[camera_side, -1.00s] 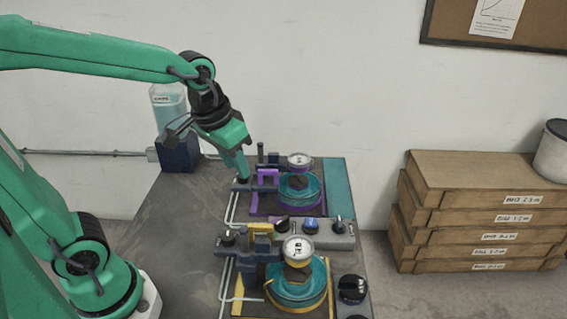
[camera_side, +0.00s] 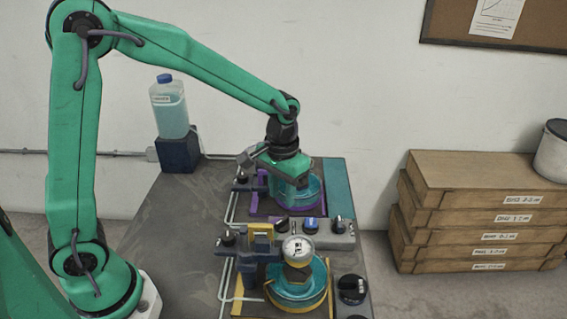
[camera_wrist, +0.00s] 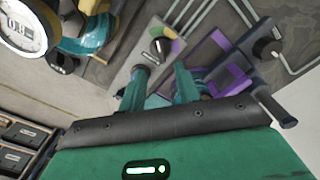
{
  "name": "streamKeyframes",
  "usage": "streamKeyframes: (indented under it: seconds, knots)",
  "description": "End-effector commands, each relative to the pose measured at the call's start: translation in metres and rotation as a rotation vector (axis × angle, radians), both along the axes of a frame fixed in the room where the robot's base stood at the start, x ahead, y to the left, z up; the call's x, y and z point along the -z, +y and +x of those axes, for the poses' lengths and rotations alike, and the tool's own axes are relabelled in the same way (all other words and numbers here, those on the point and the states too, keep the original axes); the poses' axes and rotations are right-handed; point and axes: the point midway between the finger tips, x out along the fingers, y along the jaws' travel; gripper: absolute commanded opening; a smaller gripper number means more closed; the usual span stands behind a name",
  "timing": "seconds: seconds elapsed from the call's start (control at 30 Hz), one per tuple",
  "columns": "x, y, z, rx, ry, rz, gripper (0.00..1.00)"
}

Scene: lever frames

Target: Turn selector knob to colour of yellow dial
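The selector knob (camera_wrist: 160,45) is black with a white pointer mark, on a disc with yellow, green and purple sectors, in the wrist view. It appears to be the black knob (camera_side: 282,224) at the left of the grey panel in the side view. The yellow dial (camera_side: 299,250) is a white round gauge at the front yellow station; it also shows in the wrist view's top left corner (camera_wrist: 22,30). My gripper (camera_side: 299,184) is over the back purple station, above and behind the panel. Its fingers (camera_wrist: 164,75) are apart and empty, clear of the knob.
Teal wheels stand at the purple and yellow stations. A bottle (camera_side: 170,108) stands back left. The table (camera_side: 170,220) is clear on the left.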

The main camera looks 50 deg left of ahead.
Motion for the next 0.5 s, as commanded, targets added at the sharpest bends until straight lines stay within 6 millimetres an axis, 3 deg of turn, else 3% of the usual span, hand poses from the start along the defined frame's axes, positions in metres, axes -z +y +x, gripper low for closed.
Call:
streamKeyframes:
  seconds: [0.27,0.5]
  knots:
    - [0.006,0.0,0.0,0.0,0.001,0.0,0.33]
    - [0.029,0.0,-0.001,0.0,0.003,0.001,0.33]
